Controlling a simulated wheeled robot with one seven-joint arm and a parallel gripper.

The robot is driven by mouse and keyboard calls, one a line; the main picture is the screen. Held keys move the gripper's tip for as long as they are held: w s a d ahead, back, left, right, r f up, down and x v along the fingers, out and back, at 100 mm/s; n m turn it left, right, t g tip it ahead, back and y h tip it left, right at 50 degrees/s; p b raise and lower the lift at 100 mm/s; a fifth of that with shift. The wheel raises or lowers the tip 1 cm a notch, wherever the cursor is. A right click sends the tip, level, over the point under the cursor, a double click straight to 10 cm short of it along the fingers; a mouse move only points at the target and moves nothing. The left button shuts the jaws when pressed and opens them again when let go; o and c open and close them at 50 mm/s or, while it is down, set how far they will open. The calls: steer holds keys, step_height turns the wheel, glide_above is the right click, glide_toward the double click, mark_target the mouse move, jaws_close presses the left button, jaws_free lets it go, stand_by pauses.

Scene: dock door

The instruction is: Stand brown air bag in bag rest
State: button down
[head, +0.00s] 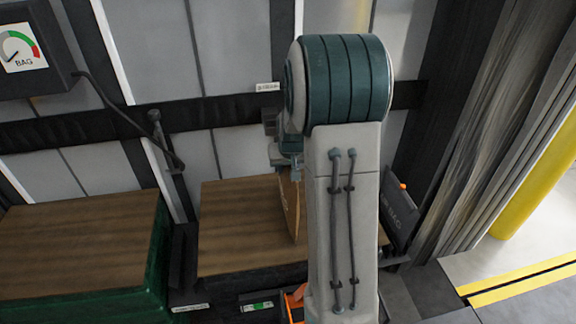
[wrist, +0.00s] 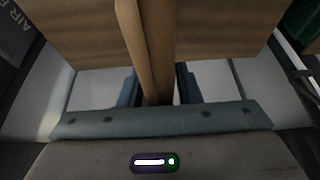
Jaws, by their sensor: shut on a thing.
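The brown air bag (head: 289,205) hangs on edge, seen as a thin panel, under my gripper (head: 288,168). The arm covers part of it. In the wrist view the bag (wrist: 148,45) runs between the two fingers of my gripper (wrist: 158,88), which is shut on it. Its lower end is over the wood-topped box (head: 235,235); I cannot tell whether it touches. A dark grey holder (head: 400,212) with lettering ending in "BAG" stands right of the box, partly behind my arm. It may be the bag rest; its inside is hidden.
A green-sided crate with a wooden top (head: 80,240) stands at left. A gauge box (head: 25,50) marked "BAG" is above it, with a hose reaching a nozzle (head: 155,118). A black strap (head: 60,132) crosses the grey wall. A yellow post (head: 545,185) stands at right.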

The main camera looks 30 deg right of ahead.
steer(key=shift+f, duration=0.15)
steer(key=c, duration=1.1)
jaws_free()
steer(key=shift+o, duration=0.2)
